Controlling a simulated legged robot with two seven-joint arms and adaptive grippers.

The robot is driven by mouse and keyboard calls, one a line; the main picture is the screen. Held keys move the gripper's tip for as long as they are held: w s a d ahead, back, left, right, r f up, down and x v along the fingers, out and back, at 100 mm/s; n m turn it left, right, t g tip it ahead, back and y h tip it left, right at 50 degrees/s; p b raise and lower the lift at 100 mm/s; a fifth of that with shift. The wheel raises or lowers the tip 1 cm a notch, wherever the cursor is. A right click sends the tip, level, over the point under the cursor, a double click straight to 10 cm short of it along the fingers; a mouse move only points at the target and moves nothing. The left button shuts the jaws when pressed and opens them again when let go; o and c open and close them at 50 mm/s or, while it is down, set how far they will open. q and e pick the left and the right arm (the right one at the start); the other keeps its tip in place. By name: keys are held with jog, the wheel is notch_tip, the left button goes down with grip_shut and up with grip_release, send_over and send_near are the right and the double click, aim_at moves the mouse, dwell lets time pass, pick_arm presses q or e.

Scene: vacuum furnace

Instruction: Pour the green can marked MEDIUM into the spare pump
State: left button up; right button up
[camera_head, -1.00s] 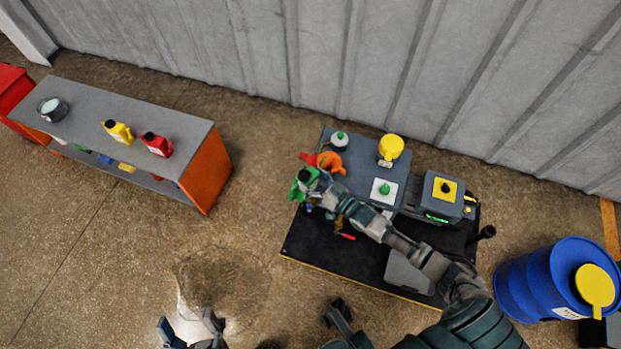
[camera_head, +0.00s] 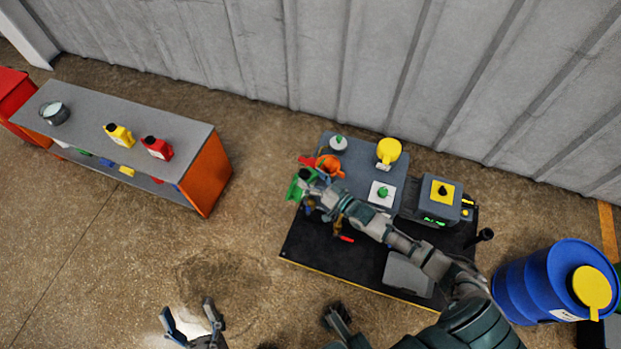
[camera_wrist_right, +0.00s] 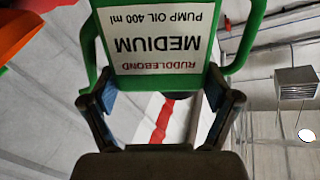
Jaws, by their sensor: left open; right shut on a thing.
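My right gripper (camera_wrist_right: 160,110) is shut on the green can (camera_head: 297,188), beside the orange funnel (camera_head: 329,166). In the right wrist view the can (camera_wrist_right: 222,84) fills the top between the fingers. Its white label reads MEDIUM, PUMP OIL 400 ml, upside down in that picture. The can's mouth is hidden, and I cannot see any oil flowing. The funnel stands at the left end of a grey pump unit (camera_head: 362,160) on a black platform. I cannot tell from a marking whether this is the spare pump. My left gripper (camera_head: 191,318) is open and empty, low over the floor.
A yellow cap (camera_head: 389,150) and a green knob (camera_head: 384,191) sit on the unit. A grey bench (camera_head: 90,110) at left holds a yellow can (camera_head: 118,134), a red can (camera_head: 157,147) and a metal pot (camera_head: 54,112). A blue drum (camera_head: 550,282) stands at right.

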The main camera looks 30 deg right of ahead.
pick_arm(q)
jog(key=shift+w+d+f+g, duration=0.1)
jog(key=shift+w+f+g, duration=0.1)
jog(key=shift+w+g, duration=0.15)
pick_arm(e)
jog(key=shift+w+d+r+m, duration=0.1)
jog(key=shift+d+r+m, duration=0.1)
jog(key=shift+r+m, duration=0.4)
jog(key=shift+w+d+r+m, duration=0.1)
jog(key=shift+d+r+m, duration=0.05)
jog(key=shift+r+m, duration=0.45)
pick_arm(q)
jog(key=shift+w+f+g+p, duration=0.25)
jog(key=shift+w+p, duration=0.05)
jog(key=shift+p, duration=0.05)
pick_arm(e)
jog(key=shift+w+d+r+m, duration=0.1)
jog(key=shift+d+r+m, duration=0.2)
jog(key=shift+r+m, duration=0.25)
jog(key=shift+w+d+r+m, duration=0.1)
jog(key=shift+d+r+m, duration=0.2)
jog(key=shift+m, duration=0.35)
jog(key=shift+d+r+m, duration=0.25)
jog(key=shift+r+m, duration=0.15)
jog(key=shift+m, duration=0.2)
